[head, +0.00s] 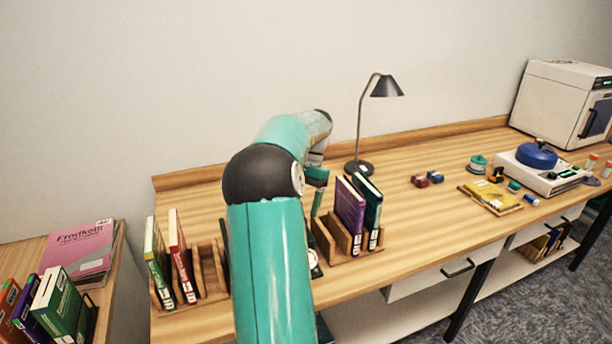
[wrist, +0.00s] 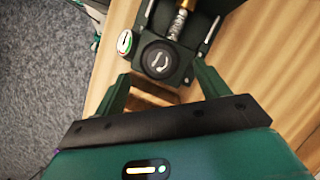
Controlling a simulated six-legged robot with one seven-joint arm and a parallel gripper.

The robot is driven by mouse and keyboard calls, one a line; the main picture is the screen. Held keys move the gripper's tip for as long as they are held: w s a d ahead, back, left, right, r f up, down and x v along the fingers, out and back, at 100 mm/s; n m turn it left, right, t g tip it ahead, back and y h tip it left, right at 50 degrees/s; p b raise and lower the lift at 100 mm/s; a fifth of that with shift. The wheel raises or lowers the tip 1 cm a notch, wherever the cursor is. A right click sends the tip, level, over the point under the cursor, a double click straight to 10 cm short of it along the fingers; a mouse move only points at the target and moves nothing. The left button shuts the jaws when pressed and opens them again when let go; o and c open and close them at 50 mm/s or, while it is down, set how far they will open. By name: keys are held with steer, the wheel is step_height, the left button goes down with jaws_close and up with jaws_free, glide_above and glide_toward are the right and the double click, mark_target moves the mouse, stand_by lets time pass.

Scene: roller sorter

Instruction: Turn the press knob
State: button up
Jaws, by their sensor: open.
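The press knob (wrist: 160,58) is a round dark knob with a pale curved mark, on a dark green press (wrist: 180,22) in the wrist view. A small round gauge with a white face (wrist: 125,42) sits to its left, and a metal screw runs behind it. My gripper (wrist: 155,80) is open, its two green fingers spread to either side below the knob, with nothing between them. In the head view my arm hides most of the press; my gripper (head: 317,185) shows partly beside the books.
Wooden book racks (head: 212,275) stand left of my arm, and another rack with a purple book (head: 350,207) stands to the right. A black desk lamp (head: 386,87) is behind.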

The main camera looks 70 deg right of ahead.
steer(key=v, duration=0.9)
steer(key=shift+r, duration=0.35)
steer(key=shift+d, duration=0.1)
